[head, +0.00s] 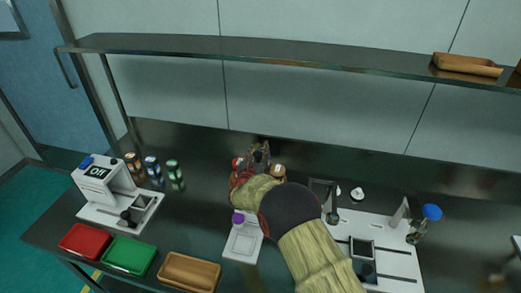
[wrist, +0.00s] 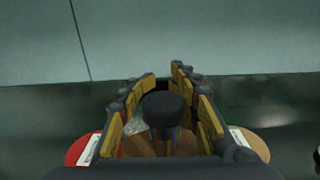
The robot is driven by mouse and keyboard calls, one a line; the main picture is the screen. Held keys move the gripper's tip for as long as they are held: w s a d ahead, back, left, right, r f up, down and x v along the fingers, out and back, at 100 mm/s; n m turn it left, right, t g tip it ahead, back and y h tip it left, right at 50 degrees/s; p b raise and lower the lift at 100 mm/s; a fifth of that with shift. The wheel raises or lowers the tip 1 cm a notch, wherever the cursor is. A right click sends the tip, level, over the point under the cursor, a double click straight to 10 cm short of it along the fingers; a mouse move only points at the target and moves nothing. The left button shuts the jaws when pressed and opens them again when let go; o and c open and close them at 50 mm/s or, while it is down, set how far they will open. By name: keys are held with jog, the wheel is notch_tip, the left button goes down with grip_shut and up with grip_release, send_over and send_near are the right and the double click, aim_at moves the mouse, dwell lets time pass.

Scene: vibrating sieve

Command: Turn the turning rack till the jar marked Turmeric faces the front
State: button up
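The turning rack is mostly hidden by my arm in the head view. Its black knob (wrist: 166,108) stands upright between my fingers in the wrist view. My gripper (wrist: 165,100) is open around the knob, with yellow pads on both sides and no clear contact. It also shows at the rack in the head view (head: 261,153). A red-lidded jar (wrist: 84,149) is left of the knob and a tan-lidded jar (wrist: 250,142) is right. They show in the head view too, red (head: 237,162) and tan (head: 278,169). I cannot read any label, so I cannot tell which jar is Turmeric.
Several jars (head: 153,168) stand left of the rack beside a white machine (head: 102,180). Red (head: 86,241), green (head: 129,255) and brown trays (head: 189,271) line the front. A scale (head: 241,246) sits near my arm. A shelf (head: 250,48) spans above.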

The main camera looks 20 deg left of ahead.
jog(key=o, duration=0.3)
jog(key=shift+d+f, duration=0.1)
notch_tip(320, 180, up, 10)
dwell(0.6)
